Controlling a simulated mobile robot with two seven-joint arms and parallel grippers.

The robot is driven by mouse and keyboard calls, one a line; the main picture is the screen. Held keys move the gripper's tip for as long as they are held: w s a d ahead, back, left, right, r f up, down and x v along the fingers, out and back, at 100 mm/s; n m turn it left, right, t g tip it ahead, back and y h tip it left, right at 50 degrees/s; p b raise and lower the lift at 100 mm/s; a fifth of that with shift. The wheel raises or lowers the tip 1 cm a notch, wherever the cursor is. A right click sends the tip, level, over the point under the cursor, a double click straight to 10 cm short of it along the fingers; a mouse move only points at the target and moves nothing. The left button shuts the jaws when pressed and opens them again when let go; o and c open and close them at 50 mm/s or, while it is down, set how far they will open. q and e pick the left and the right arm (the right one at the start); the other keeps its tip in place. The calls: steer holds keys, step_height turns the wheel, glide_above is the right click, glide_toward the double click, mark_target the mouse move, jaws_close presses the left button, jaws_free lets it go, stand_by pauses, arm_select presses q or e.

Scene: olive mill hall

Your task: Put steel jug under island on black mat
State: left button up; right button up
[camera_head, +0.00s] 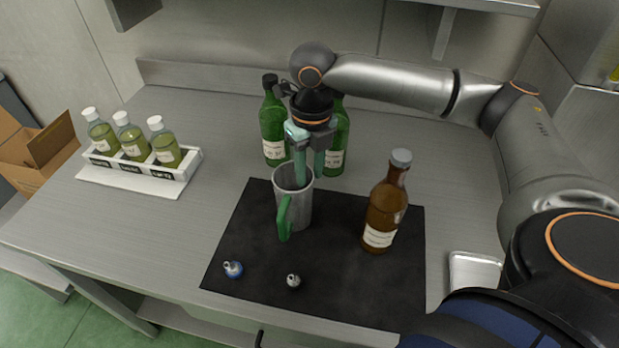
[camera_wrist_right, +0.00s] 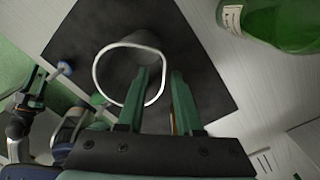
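The steel jug (camera_head: 296,190), grey with a green handle facing the front, stands upright on the black mat (camera_head: 335,290). Its open rim shows in the right wrist view (camera_wrist_right: 98,72). My right gripper (camera_head: 310,170) points down at the jug's mouth. One finger reaches inside the mouth and the other is outside, beyond the rim. In the right wrist view the fingers (camera_wrist_right: 162,78) are apart with a visible gap. My left gripper (camera_wrist_right: 34,90) seems to show small at the left edge of the right wrist view; its fingers are too small to judge.
A brown bottle (camera_head: 384,212) stands on the mat right of the jug. Green bottles (camera_head: 272,130) stand behind. A white rack (camera_head: 140,176) holds small bottles at left. A metal tray (camera_head: 474,272) is at right.

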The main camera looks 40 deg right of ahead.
step_height(320, 180, up, 9)
steer(key=shift+r, duration=0.15)
steer(key=shift+d, duration=0.1)
stand_by(0.4)
